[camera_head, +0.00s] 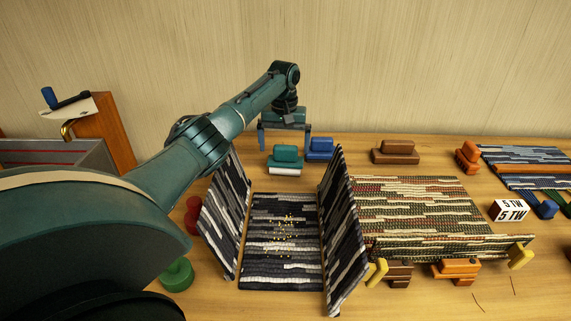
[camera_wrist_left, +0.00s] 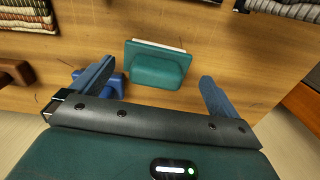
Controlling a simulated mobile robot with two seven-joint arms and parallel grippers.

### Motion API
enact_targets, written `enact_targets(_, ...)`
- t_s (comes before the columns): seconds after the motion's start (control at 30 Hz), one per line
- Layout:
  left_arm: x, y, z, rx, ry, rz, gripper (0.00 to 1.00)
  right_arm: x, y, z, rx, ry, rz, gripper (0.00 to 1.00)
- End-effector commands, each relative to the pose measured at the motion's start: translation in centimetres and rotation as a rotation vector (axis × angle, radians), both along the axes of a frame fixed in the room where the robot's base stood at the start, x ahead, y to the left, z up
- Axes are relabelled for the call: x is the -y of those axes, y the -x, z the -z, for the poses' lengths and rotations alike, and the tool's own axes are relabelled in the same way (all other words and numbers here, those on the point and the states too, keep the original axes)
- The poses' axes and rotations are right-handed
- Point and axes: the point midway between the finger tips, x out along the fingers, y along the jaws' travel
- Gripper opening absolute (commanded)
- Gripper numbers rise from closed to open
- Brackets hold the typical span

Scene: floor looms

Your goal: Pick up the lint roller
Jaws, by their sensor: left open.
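No thing is plainly a lint roller. The teal block with a rounded top and white underside (camera_head: 286,158) may be it; it lies on the table behind the dark folded woven panels. It also shows in the left wrist view (camera_wrist_left: 157,68), lying across the space between my fingers. My left gripper (camera_head: 285,146) is open and empty, pointing down at the back of the table, above or just behind the teal block. In the left wrist view my left gripper (camera_wrist_left: 156,76) has its fingers wide apart, not touching the block. My right gripper is out of view.
A similar blue block (camera_head: 320,149) stands close to the teal one, near one finger. A brown block (camera_head: 396,154) is farther right. Dark woven side panels (camera_head: 343,230) stand up in front. A striped woven mat (camera_head: 420,205) lies at right. A wall rises behind the table.

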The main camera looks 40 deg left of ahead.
Motion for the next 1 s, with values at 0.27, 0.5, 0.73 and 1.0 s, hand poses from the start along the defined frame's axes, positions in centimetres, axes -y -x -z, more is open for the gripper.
enact_targets(0.27,0.2,-0.2,3.7,-0.004,0.000,0.000,1.00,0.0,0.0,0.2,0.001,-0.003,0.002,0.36)
enact_targets(0.5,0.2,-0.3,5.3,0.000,0.000,0.001,1.00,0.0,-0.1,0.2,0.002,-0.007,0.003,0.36)
enact_targets(0.73,0.2,-0.3,5.3,0.000,0.000,0.001,0.94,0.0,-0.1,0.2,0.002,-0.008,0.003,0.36)
enact_targets(1.0,0.2,-0.3,5.2,0.000,0.000,0.001,0.72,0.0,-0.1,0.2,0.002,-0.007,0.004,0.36)
